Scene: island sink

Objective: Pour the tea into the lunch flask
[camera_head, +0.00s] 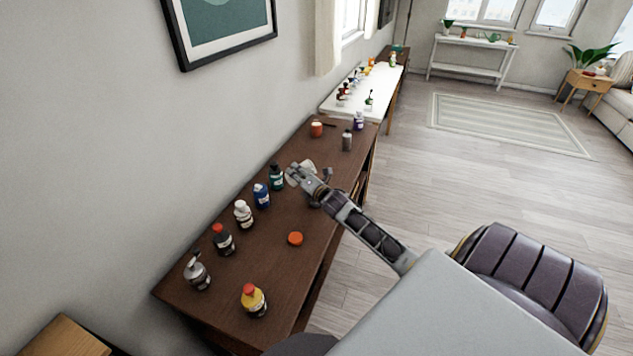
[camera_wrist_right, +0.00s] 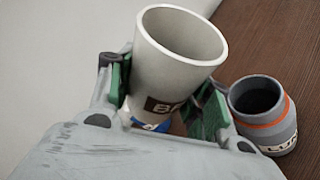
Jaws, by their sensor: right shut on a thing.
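My right gripper (camera_head: 303,174) is over the dark wooden table in the head view. In the right wrist view its green-padded fingers (camera_wrist_right: 165,95) are shut on a pale grey cup (camera_wrist_right: 180,50) with a dark label and a blue band low down. The cup's open mouth shows a bare pale inside wall; I cannot tell whether tea is in it. The lunch flask (camera_wrist_right: 268,125) is grey with an orange band and a partly visible label. It stands open on the table, just right of the cup, and its inside is dark. My left gripper is not in view.
An orange disc (camera_head: 295,239) lies on the wooden table (camera_head: 270,265). Several bottles line the wall side, and a yellow bottle (camera_head: 253,300) stands near the front. A red jar (camera_head: 316,130) and a grey bottle (camera_head: 347,140) stand beyond my gripper.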

